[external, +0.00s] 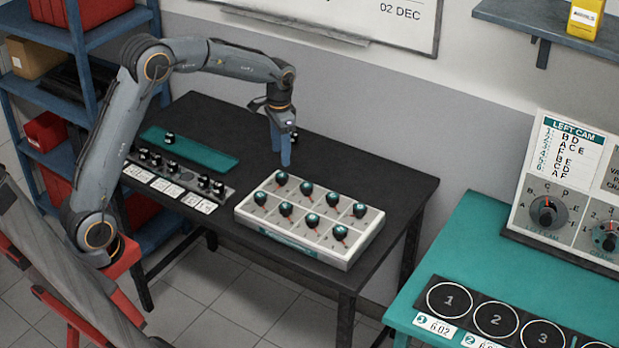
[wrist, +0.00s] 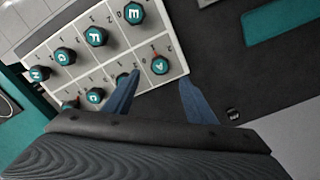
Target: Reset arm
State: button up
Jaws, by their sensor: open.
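My gripper (external: 281,150) hangs fingers down over the black table (external: 388,185), just behind the far-left part of a white panel (external: 350,258). In the wrist view its two blue fingers (wrist: 160,92) are spread apart with nothing between them. The panel carries two rows of dark knobs with teal tops and red pointers. In the wrist view the knob lettered A (wrist: 160,65) lies just beyond the gap between the fingers. The left finger overlaps another knob there, partly hiding it.
A dark rack (external: 215,177) with several small black parts and white labels stands left of the panel, before a teal mat (external: 215,155). One black part sits on the mat. A small black part (wrist: 232,114) lies near the right finger. A teal bench (external: 470,250) with numbered circles stands right.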

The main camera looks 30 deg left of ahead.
dwell(0.3)
jog(key=s+a+f+n, duration=0.2)
jog(key=s+a, duration=0.3)
jog(key=s, duration=0.4)
jog(key=s+a+f+n, duration=0.2)
jog(key=s+a+f, duration=0.1)
jog(key=s+a, duration=0.3)
jog(key=s+a+f+n+t, duration=0.1)
jog(key=s+a, duration=0.4)
jog(key=s, duration=0.6)
notch_tip(320, 180, down, 3)
jog(key=shift+s+a+r+n, duration=0.2)
jog(key=shift+s+a+n, duration=0.1)
jog(key=shift+n, duration=0.6)
jog(key=shift+w, duration=0.1)
